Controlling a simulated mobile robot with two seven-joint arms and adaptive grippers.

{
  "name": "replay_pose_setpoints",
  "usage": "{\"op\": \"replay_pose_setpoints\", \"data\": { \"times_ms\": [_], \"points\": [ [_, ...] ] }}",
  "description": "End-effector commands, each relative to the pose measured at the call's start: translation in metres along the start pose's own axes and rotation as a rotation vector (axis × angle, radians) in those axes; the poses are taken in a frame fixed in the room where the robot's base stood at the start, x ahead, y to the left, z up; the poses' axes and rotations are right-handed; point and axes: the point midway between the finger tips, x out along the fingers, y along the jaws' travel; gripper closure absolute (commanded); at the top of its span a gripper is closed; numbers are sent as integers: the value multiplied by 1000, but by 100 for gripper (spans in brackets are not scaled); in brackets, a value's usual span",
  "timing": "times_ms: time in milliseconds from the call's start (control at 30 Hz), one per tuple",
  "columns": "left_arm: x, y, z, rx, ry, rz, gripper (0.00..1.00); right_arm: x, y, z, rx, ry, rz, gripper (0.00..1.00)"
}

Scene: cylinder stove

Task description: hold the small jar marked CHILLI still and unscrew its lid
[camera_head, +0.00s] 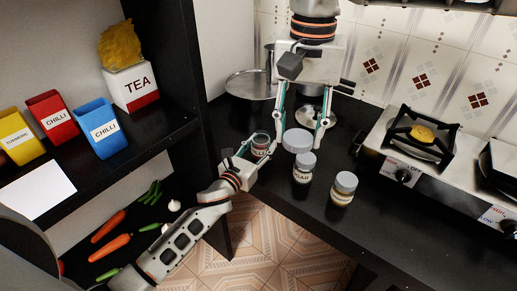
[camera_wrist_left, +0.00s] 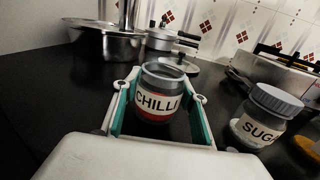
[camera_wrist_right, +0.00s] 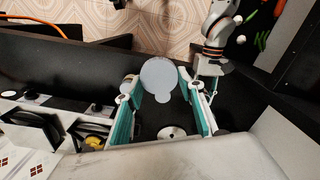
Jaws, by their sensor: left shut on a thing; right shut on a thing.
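The small CHILLI jar (camera_head: 261,141) stands upright at the left part of the counter, its mouth open at the top. It shows large in the left wrist view (camera_wrist_left: 158,103), with red contents and a cream label. My left gripper (camera_head: 257,154) is shut around its sides. The pale grey lid (camera_head: 297,140) is apart from the jar, to its right. My right gripper (camera_head: 297,146), coming from the top, is shut on the lid. The lid shows as a disc between the fingers in the right wrist view (camera_wrist_right: 158,76).
The SUGAR jar (camera_head: 303,168) stands close by the held lid, and another lidded jar (camera_head: 342,190) is to its right. A steel pot (camera_head: 250,84) is behind. The stove (camera_head: 420,140) is at the right. A dark shelf unit (camera_head: 190,75) borders the left.

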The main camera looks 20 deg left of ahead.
Motion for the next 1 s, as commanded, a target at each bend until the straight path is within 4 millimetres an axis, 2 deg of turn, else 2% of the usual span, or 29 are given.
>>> {"op": "replay_pose_setpoints", "data": {
  "times_ms": [33, 67, 467, 500, 567, 1000],
  "points": [
    [-2, -3, -12, -2, 4, 0, 100, 13, 0, -1, 0, -8, 0, 88],
    [-2, -4, -13, -2, 4, 0, 100, 14, 0, -1, 0, -10, 0, 88],
    [-2, -5, -13, 1, 1, 0, 100, 15, 0, -2, 0, -10, -1, 88],
    [-2, -5, -13, 1, 1, 0, 56, 16, 0, -2, 0, -10, -1, 88],
    [-2, -5, -12, 1, 1, 0, 41, 15, 0, -2, 0, -10, -1, 88],
    [-4, -5, -8, 0, 0, 0, 41, 10, 0, -1, 0, -6, 0, 88]
  ]
}}
